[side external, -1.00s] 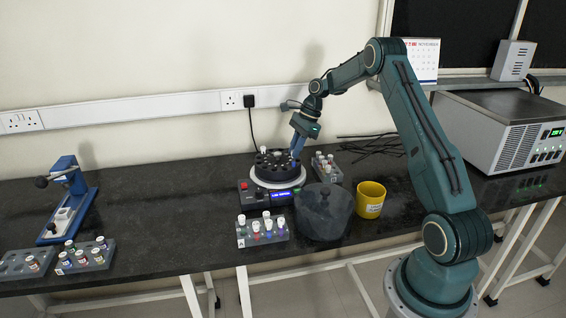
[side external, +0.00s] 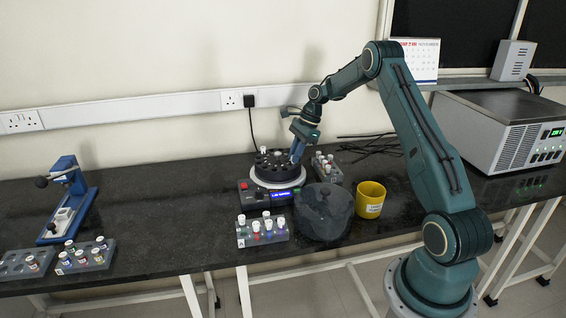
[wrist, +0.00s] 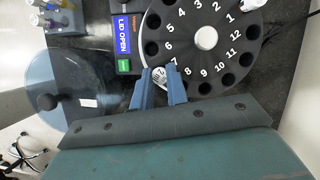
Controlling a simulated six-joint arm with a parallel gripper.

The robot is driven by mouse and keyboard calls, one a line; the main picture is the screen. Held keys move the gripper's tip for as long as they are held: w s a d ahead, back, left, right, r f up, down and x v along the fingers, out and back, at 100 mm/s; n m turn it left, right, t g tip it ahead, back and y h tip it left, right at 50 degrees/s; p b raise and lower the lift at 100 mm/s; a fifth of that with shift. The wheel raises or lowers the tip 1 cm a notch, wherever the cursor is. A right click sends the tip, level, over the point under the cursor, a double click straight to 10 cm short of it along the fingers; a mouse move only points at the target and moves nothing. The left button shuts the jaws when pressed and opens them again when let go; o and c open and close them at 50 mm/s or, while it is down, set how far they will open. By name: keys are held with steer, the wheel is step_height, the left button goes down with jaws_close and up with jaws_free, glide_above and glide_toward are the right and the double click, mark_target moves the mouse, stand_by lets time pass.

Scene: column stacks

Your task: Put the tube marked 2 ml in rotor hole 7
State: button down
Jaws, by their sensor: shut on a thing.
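The black rotor (side external: 268,166) sits in the centrifuge, its holes numbered in white around a pale hub. It fills the top of the wrist view (wrist: 205,58). My gripper (side external: 296,158) points down at the rotor's right edge in the side view. In the wrist view my gripper (wrist: 160,78) is shut on a white-capped tube (wrist: 159,73), with the cap between the two fingers. The cap is at the position of hole 7, beside its number. The tube's body is hidden, and I cannot tell how deep it sits. The cap's marking is too small to read.
Another white cap (side external: 263,150) stands in the rotor near number 1. A smoky round lid (side external: 323,212) and a yellow cup (side external: 370,200) are in front. Racks of capped tubes stand in front (side external: 262,232) and behind right (side external: 326,167). The centrifuge display (wrist: 123,35) reads LID OPEN.

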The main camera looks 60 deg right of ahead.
steer(key=shift+f, duration=0.4)
steer(key=c, duration=1)
jaws_free()
steer(key=shift+r, duration=0.15)
steer(key=shift+r, duration=2.85)
